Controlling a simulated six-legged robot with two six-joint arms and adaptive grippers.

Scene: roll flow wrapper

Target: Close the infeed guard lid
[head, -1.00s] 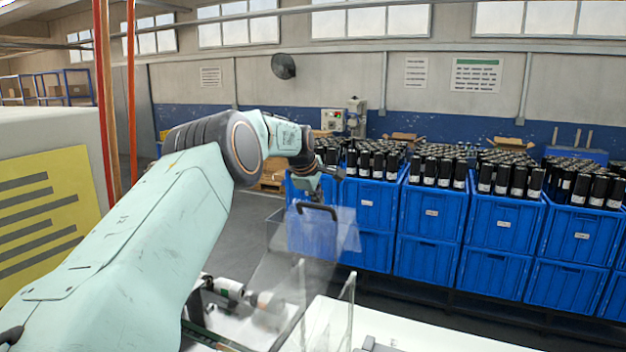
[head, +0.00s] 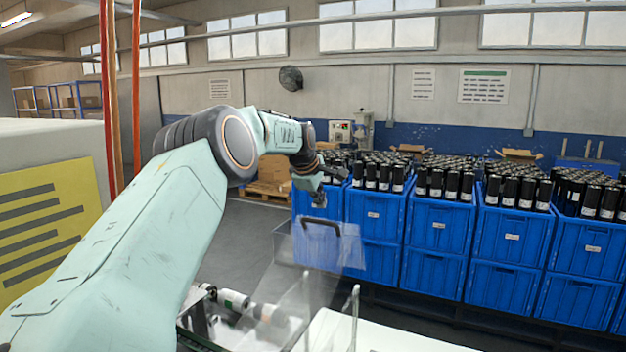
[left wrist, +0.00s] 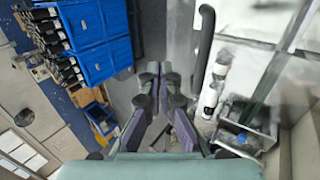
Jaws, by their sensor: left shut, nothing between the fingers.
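The infeed guard lid (head: 345,252) is a clear panel standing raised and tilted over the machine. Its black bar handle (head: 322,223) is at its upper edge. In the left wrist view the handle (left wrist: 204,45) runs lengthwise, right of the fingers. My left gripper (head: 319,200) is just above and behind the handle in the head view, apart from it. In the left wrist view my left gripper (left wrist: 160,72) has its fingertips together with nothing between them. My right gripper is out of view.
White rolls (head: 233,299) lie on the infeed under the lid; they also show in the left wrist view (left wrist: 213,92). Blue crates (head: 375,215) full of black-and-white rolls stand in a row behind. A white machine top (head: 385,335) is at the front. Grey floor lies between.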

